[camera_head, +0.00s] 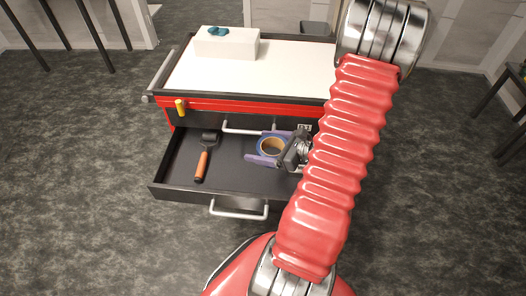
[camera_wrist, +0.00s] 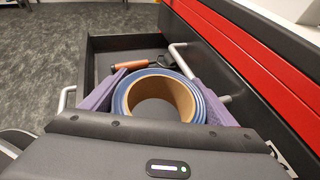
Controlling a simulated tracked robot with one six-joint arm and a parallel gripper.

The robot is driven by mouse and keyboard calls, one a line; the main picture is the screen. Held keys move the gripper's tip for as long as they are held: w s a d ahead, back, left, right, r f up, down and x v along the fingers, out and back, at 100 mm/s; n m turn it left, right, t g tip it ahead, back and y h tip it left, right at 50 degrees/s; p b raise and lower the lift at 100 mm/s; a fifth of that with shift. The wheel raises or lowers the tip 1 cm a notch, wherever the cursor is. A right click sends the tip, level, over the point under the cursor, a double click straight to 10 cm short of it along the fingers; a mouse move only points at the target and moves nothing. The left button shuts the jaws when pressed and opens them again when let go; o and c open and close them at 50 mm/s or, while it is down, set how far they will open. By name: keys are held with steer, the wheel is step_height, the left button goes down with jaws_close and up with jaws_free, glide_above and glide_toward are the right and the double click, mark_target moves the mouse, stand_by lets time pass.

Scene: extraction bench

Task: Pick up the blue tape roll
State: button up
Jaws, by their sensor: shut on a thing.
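The blue tape roll (camera_wrist: 202,103) has a tan cardboard core and a blue outer edge. In the wrist view it sits between the two purple finger pads of my gripper (camera_wrist: 158,100), which are shut on its sides. In the head view the roll (camera_head: 273,147) shows between the purple fingers of my gripper (camera_head: 268,149), over the right part of the open drawer. Whether the roll touches the drawer floor is unclear. My arm hides the drawer's right end.
The open black drawer (camera_head: 170,190) holds a roller with an orange handle (camera_head: 202,166) at left. The red cabinet's white top (camera_head: 285,70) bears a white box (camera_head: 226,45) with a teal item on it. A yellow-handled thing (camera_head: 180,107) hangs at the cabinet's front left.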

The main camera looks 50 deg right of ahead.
steer(key=shift+r, duration=0.5)
stand_by(0.3)
